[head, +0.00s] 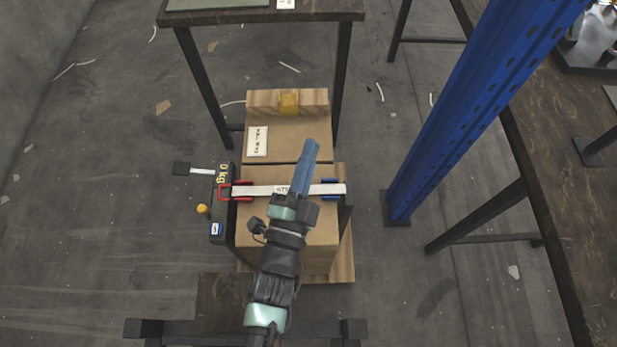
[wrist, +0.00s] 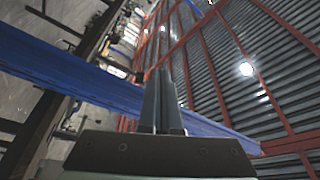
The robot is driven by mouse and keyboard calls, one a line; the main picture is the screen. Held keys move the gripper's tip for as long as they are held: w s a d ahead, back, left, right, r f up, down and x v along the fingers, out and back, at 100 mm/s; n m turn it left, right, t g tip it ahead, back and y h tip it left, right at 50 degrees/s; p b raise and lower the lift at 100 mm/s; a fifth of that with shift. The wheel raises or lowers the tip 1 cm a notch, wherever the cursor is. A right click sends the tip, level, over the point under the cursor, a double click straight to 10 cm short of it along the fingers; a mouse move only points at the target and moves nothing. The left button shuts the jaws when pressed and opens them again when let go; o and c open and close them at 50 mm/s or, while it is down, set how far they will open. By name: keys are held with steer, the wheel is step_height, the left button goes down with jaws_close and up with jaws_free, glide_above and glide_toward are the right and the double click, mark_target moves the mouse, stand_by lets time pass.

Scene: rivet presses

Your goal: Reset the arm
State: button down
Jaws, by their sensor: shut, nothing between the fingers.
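My gripper (head: 310,146) shows in the head view above a cardboard box. Its blue-grey fingers lie side by side, shut and empty, pointing up the picture and slightly right. In the wrist view the closed fingers of my gripper (wrist: 164,74) point up, with nothing held. Behind them are the slatted ceiling and a blue beam (wrist: 70,68). My arm comes in from the bottom of the head view and covers part of the box and the strap.
A cardboard box (head: 260,226) stands below my arm, with a white strap (head: 255,190) across its top. A black device marked "0 kg" (head: 218,200) is at its left. A blue post (head: 455,110) and a dark table (head: 535,150) stand right. Floor at left is mostly clear.

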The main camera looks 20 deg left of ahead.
steer(key=shift+s+d+f+b, duration=0.1)
steer(key=shift+s+d+f, duration=0.15)
steer(key=shift+s, duration=0.35)
steer(key=shift+s+d+f+b, duration=0.2)
steer(key=shift+s+d, duration=0.1)
steer(key=shift+s, duration=0.35)
steer(key=shift+s+d+f+b, duration=0.1)
steer(key=shift+s+d+f, duration=0.15)
steer(key=shift+s, duration=0.35)
